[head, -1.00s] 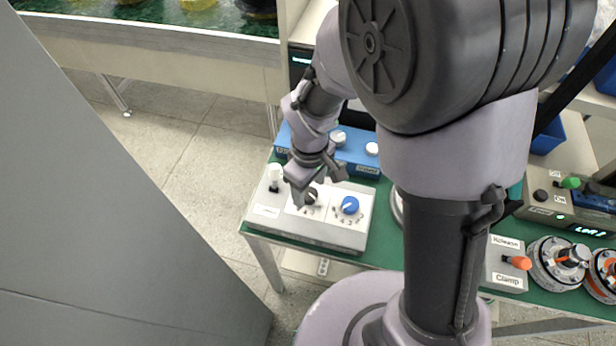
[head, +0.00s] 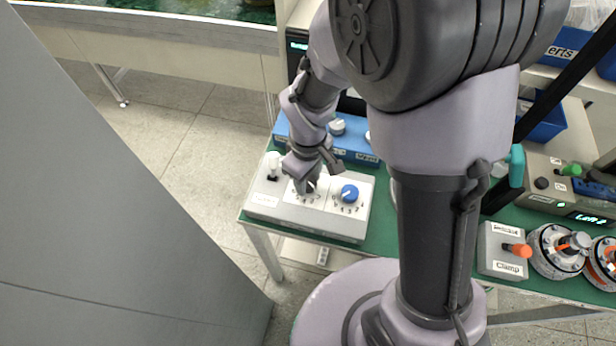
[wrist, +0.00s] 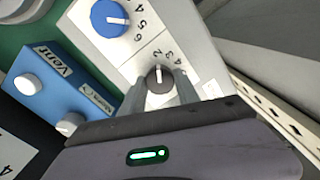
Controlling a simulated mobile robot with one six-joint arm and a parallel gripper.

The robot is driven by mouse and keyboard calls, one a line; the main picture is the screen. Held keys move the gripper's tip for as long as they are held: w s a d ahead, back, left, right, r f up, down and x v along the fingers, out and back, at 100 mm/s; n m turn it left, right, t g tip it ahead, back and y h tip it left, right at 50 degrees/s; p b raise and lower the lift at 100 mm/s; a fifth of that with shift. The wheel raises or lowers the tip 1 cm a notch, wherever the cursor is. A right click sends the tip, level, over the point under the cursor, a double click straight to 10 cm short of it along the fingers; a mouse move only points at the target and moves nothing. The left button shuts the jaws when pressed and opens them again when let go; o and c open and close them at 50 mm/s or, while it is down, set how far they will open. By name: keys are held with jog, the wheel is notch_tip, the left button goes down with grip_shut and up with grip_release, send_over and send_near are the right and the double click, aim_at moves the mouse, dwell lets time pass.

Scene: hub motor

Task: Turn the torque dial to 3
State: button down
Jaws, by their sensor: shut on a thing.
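A light grey panel (head: 283,211) on the green bench carries a dark grey dial (wrist: 159,79) and a blue dial (wrist: 109,18). The blue dial also shows in the head view (head: 349,193). Numerals ring both dials; I cannot read which is named torque. My gripper (wrist: 167,88) is shut on the dark dial, with one finger on each side of it. Its white pointer line faces the top of the wrist view, near small numerals; the exact setting is unclear. In the head view my gripper (head: 308,181) mostly hides this dial.
A white-topped switch (head: 273,163) stands left of the dials. A blue box (head: 354,146) marked Vent, with pale knobs, lies behind the panel. A clamp box (head: 503,250) with an orange lever and round motor parts (head: 556,252) stand at right.

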aim_at(308, 182)
jog(key=shift+m+b, duration=0.65)
jog(key=shift+m, duration=2.05)
jog(key=c, duration=0.9)
grip_release()
notch_tip(308, 182, up, 18)
jog(key=p, duration=0.6)
jog(key=shift+f+p, duration=0.25)
jog(key=shift+p, duration=0.05)
